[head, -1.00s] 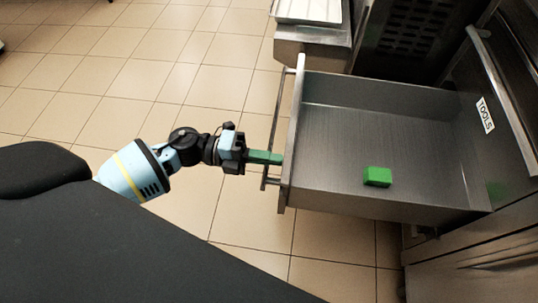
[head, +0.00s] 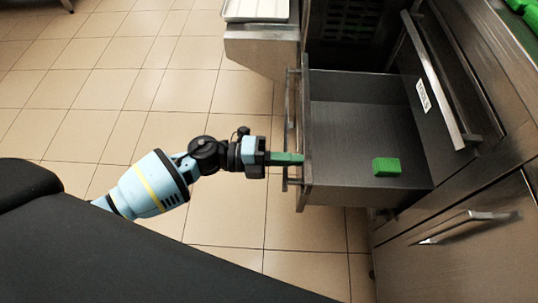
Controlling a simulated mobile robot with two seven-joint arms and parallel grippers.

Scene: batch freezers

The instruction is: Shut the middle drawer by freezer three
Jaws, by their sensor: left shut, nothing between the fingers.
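The open drawer (head: 350,125) is a metal box that sticks out to the left from the cabinet. Its front panel, with a bar handle (head: 291,120), faces left. A green block (head: 386,166) lies inside on its floor. My left gripper (head: 300,158) is shut and empty, with its green fingers at the drawer's front by the handle. The fingertips look to be at the front panel; whether they touch it I cannot tell. My right gripper is not in view.
Another drawer front labelled TOOLS (head: 423,96) is above the open one on the cabinet. A lower door has a handle (head: 470,221). A steel unit with a white tray (head: 256,9) stands at the top. Tiled floor to the left is clear.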

